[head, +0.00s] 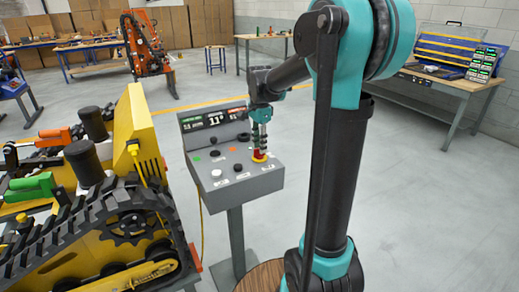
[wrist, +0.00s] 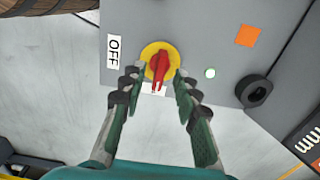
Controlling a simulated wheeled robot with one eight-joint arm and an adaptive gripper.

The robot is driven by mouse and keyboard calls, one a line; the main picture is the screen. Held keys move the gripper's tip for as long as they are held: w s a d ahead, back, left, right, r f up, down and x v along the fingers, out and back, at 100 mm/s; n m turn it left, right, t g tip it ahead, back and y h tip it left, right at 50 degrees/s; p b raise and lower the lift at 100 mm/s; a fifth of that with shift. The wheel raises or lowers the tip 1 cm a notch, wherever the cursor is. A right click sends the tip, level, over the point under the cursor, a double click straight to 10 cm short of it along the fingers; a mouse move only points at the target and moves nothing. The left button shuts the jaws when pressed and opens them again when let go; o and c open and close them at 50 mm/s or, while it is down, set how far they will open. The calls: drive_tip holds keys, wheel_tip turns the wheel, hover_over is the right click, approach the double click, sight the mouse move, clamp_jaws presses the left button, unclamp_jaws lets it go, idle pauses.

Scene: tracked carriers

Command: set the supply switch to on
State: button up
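The supply switch is a red rotary knob on a yellow round plate (wrist: 147,51) on the grey control panel (wrist: 205,20). The red knob (wrist: 160,66) shows in the wrist view between my fingertips, and its long side runs up and down the picture. A white label reading OFF (wrist: 114,48) is left of it. Another white label below is mostly hidden. My gripper (wrist: 155,79) is open, with one finger on each side of the knob; I cannot tell if they touch it. In the head view my gripper (head: 259,140) is over the panel's right side, at the yellow and red switch (head: 259,157).
The grey console (head: 220,182) stands on a post and has a small display (head: 214,118), several knobs and buttons. A yellow tracked carrier (head: 140,135) stands close on its left. Workbenches (head: 440,85) are at the back.

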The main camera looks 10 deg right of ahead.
wheel_tip(320, 180, up, 10)
drive_tip(key=shift+f, duration=0.15)
idle(0.4)
